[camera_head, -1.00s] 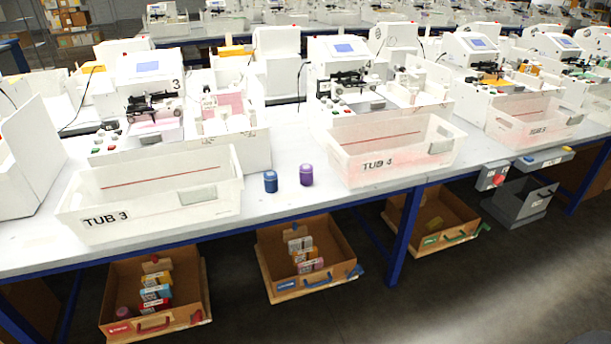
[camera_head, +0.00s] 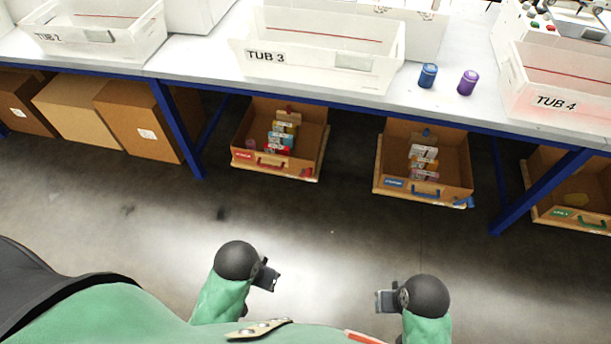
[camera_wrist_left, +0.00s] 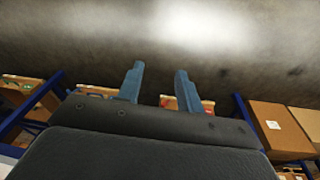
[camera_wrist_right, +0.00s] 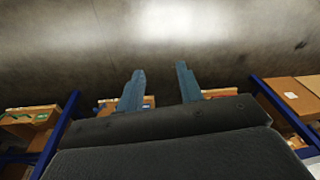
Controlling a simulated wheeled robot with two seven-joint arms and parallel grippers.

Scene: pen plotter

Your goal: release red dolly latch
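The red dolly is the open brown box with a red label (camera_head: 243,156) on a wooden base, on the floor under the table below TUB 3. A red handle-like part (camera_head: 270,163) is on its front; a separate latch is too small to make out. Several coloured packs (camera_head: 280,138) stand inside the box. My left gripper (camera_head: 271,277) hangs over bare floor, well short of the box, and its fingers (camera_wrist_left: 158,78) are apart and empty. My right gripper (camera_head: 380,300) is likewise over bare floor, its fingers (camera_wrist_right: 160,80) apart and empty.
A blue-labelled box (camera_head: 395,184) stands to the right, a green-labelled one (camera_head: 560,213) farther right. Blue table legs (camera_head: 180,130) flank this bay. Cartons (camera_head: 140,125) stand at the left. The table edge overhangs the boxes. The floor (camera_head: 310,225) in front is clear.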

